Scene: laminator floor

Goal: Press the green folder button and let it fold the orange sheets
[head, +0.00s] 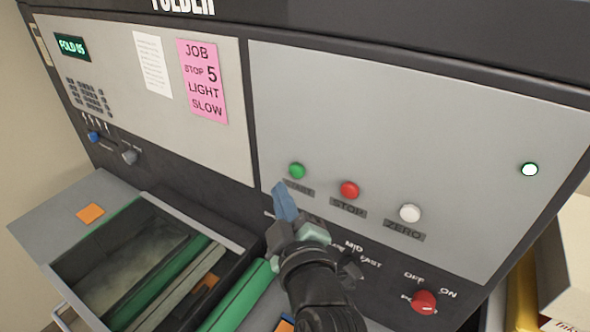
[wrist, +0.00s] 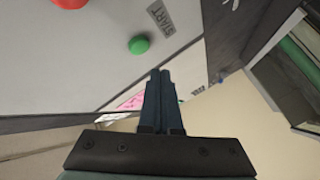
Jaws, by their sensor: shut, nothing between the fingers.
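The green button (head: 297,170) labelled START stands on the folder's grey panel (head: 400,120), and it also shows in the wrist view (wrist: 139,44). My gripper (head: 279,186) is shut and empty, just below and left of the green button in the head view. In the wrist view its fingertips (wrist: 160,72) appear beside the button with a gap in the picture; I cannot tell the depth. An orange sheet (head: 90,214) lies on the grey feed table at left. Another orange piece (head: 206,284) shows lower down among the rollers. The display (head: 72,46) reads FOLD 05.
A red STOP button (head: 349,190) and a white ZERO button (head: 410,213) sit right of the green one. A red power knob (head: 424,302) is lower right. A lit lamp (head: 530,169) is at far right.

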